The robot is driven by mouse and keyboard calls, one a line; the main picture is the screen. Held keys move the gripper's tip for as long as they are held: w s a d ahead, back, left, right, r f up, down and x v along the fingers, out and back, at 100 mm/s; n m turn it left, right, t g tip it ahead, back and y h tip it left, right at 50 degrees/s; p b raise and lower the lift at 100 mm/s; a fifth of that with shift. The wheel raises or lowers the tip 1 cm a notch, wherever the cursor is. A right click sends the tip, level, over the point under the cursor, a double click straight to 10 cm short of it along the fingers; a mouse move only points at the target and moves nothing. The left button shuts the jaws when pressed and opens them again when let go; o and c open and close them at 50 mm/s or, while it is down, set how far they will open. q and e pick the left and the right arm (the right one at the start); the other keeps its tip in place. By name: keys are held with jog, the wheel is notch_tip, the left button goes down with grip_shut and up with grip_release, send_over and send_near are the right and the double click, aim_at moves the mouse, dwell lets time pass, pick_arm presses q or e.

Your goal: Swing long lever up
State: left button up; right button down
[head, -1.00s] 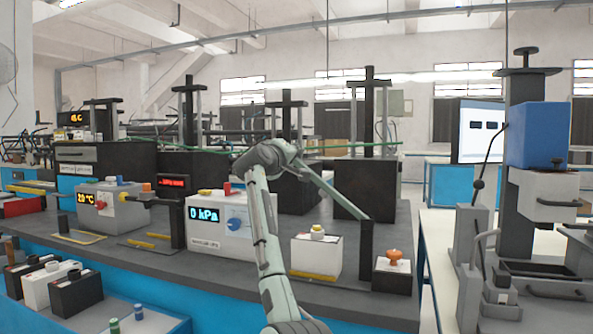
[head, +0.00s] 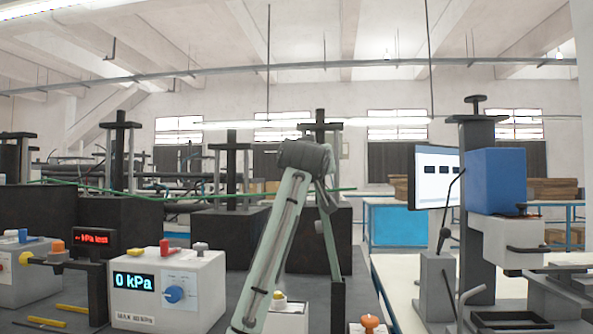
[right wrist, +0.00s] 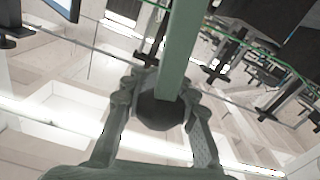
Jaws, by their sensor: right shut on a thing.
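The long lever (head: 328,230) is a thin grey-green bar. In the head view it rises steeply from a dark post (head: 338,300), leaning slightly left, with its upper end at my right gripper (head: 318,170). The gripper is partly hidden by its own wrist. In the right wrist view the lever (right wrist: 180,45) runs down from the top edge to a dark rounded part (right wrist: 160,112) between the fingers. My right gripper (right wrist: 158,98) is shut on the lever's end. My left gripper is in neither view.
A white box reading 0 kPa (head: 170,290) stands left of my arm. An orange knob (head: 370,322) is close to the lever's foot. A press with a blue block (head: 497,182) and a smaller black-knobbed lever (head: 443,240) stand to the right. Tall dark presses are behind.

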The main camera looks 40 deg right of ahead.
jog(key=shift+s+d+r+m, duration=0.2)
jog(key=shift+s+d+m, duration=0.1)
jog(key=shift+s+d, duration=0.1)
jog(key=c, duration=1.1)
grip_release()
jog(key=shift+s, duration=0.1)
jog(key=shift+f, duration=0.1)
jog(key=v, duration=1.2)
